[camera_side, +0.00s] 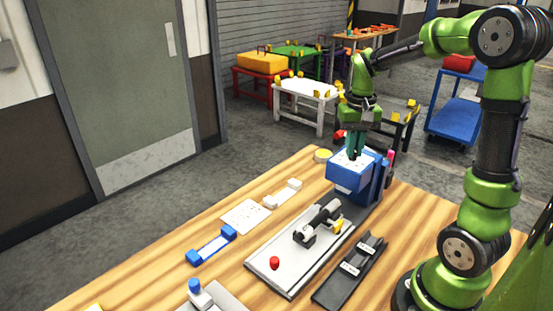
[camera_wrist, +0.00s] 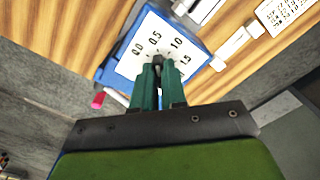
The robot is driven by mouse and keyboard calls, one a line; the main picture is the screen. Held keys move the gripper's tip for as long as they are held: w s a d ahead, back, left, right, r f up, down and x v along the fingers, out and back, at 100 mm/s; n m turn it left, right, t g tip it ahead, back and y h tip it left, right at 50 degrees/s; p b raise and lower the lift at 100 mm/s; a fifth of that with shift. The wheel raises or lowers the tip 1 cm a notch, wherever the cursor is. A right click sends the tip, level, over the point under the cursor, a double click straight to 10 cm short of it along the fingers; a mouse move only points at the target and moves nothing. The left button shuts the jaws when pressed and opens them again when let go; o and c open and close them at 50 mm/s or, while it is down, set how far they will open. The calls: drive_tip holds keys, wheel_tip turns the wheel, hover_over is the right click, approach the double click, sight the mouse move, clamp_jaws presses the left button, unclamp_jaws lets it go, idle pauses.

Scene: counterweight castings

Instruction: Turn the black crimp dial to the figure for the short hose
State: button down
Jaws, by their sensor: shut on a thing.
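A blue box (camera_side: 350,181) with a white top stands at the far end of the wooden table. Its white scale plate (camera_wrist: 130,65) carries the figures 0.0, 0.5, 1.0 and 1.5 in an arc. The black dial (camera_wrist: 158,59) sits at the centre of this arc. My gripper (camera_wrist: 158,66), with green fingers, is shut on the dial from above; it also shows over the box in the side view (camera_side: 355,154). The fingers hide most of the dial, and I cannot tell which figure it points to.
A printed card (camera_side: 246,216) lies between a white holder (camera_side: 283,193) and a blue holder (camera_side: 211,246). A grey plate (camera_side: 278,266) bears a black clamp-like device (camera_side: 318,223) and a red knob (camera_side: 274,263). A black tray (camera_side: 350,270) lies to its right.

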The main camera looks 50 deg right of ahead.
idle(0.5)
drive_tip(key=c, duration=1.2)
unclamp_jaws()
drive_tip(key=shift+r, duration=0.1)
wheel_tip(320, 180, up, 17)
drive_tip(key=shift+f, duration=0.1)
